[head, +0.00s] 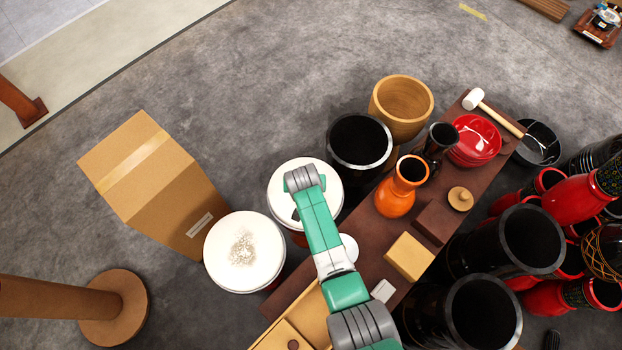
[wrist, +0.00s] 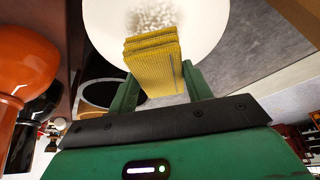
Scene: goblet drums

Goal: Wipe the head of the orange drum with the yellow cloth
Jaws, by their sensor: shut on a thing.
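My gripper (wrist: 160,78) is shut on the yellow cloth (wrist: 155,65), a folded ribbed pad sticking out beyond the green fingers. A round white drum head (wrist: 205,30) with pale specks lies beyond the cloth; I cannot tell whether they touch. In the head view, my arm reaches over a white drum head (head: 328,180), hiding my gripper and the cloth. An orange-red side shows just below this head. A second white head (head: 220,255), lower left, carries a patch of pale specks and has a dark red side. I cannot tell for certain which is the orange drum.
An orange vase-shaped vessel (head: 397,200), red bowls (head: 475,140) and a mallet (head: 495,112) stand on the brown bench (head: 375,235). A black open drum (head: 359,140) is close beside the upper head. A cardboard box (head: 150,180) stands left.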

